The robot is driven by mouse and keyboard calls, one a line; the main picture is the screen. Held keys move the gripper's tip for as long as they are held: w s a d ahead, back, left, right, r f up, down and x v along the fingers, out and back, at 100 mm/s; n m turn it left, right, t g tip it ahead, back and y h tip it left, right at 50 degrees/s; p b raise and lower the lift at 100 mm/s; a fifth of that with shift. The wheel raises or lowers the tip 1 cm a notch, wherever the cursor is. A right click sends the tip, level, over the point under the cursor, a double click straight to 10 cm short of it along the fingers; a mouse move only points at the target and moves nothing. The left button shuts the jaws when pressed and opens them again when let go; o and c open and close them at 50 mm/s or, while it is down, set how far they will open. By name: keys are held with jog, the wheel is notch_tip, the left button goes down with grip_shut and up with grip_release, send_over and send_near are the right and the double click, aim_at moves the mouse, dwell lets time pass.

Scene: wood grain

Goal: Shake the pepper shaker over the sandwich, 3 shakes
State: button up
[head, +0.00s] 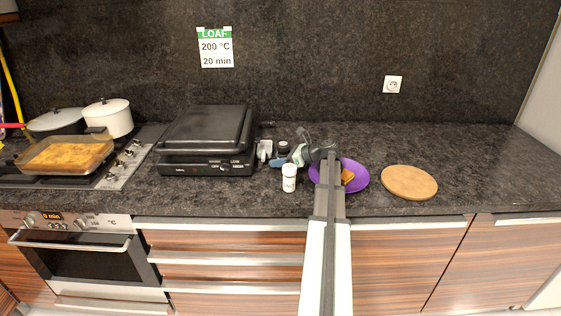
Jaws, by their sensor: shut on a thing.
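A purple plate (359,184) lies on the counter, partly hidden behind my arm. The sandwich (347,176), a small orange-brown piece, shows on it just right of my arm; the rest is hidden. My gripper (284,156) points left, to the left of the plate. It is shut on a small dark-topped shaker (283,147), which looks like the pepper shaker; the fingers hide part of it. Its exact tilt and height are too small to tell. A white shaker (289,178) stands upright on the counter in front of the gripper.
A black contact grill (205,142) stands to the left, with a small pale object (264,150) beside it. A round wooden board (409,182) lies right of the plate. A baking dish (65,155) and pots (108,118) are on the hob. The counter's far right is clear.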

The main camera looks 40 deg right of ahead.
aim_at(280, 143)
jog(key=shift+r, duration=5.3)
jog(key=shift+r, duration=0.35)
jog(key=shift+r, duration=1.1)
jog(key=shift+r, duration=1.25)
